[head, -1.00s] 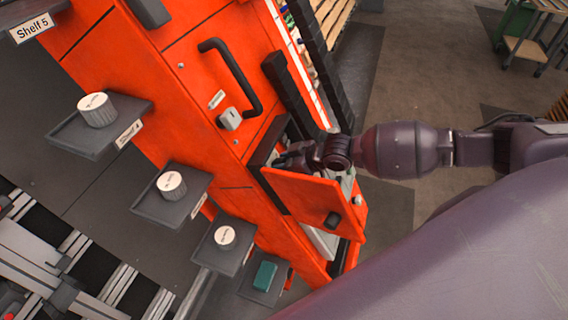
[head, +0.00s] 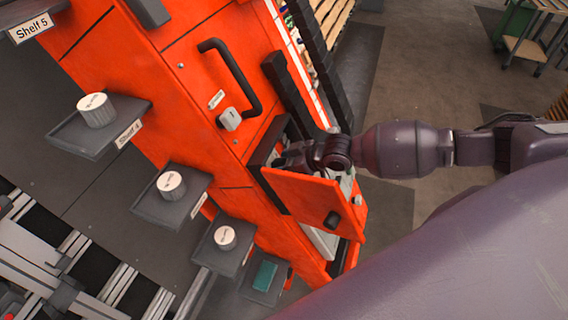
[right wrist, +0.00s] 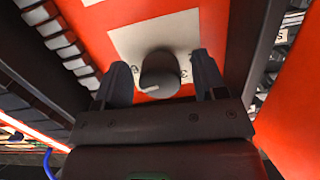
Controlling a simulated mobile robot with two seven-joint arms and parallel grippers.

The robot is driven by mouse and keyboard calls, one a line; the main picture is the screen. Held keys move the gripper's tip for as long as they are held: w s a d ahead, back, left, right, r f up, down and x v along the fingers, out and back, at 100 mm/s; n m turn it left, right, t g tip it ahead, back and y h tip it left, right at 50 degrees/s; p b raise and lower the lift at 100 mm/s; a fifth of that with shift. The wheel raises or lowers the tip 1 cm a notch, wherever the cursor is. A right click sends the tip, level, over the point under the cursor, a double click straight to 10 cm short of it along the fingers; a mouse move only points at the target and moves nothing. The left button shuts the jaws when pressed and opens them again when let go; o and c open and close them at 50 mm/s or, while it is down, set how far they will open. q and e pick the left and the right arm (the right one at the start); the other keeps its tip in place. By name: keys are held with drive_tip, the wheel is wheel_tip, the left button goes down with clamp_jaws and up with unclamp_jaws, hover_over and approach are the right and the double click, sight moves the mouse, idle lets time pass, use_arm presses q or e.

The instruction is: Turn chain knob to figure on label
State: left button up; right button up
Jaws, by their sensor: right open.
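The chain knob (right wrist: 160,72) is a dark round knob with a light pointer mark at its lower left in the right wrist view. It sits on a pale label plate (right wrist: 180,30) on an orange panel. A figure that looks like a 3 shows at its right; other figures are hidden or unclear. My right gripper (right wrist: 163,78) is open, with one finger on each side of the knob and visible gaps. In the head view my right gripper (head: 292,158) reaches behind the open orange door (head: 305,200), and the knob is hidden there. My left gripper is not in view.
In the head view, small dark shelves hold white round containers (head: 97,110) and a green block (head: 265,275). The orange cabinet has a black handle (head: 232,75). Open floor lies to the right.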

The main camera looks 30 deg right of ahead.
drive_tip(key=v, duration=1)
drive_tip(key=shift+s+d+r+b, duration=0.2)
drive_tip(key=shift+r+b, duration=0.05)
drive_tip(key=shift+b, duration=0.2)
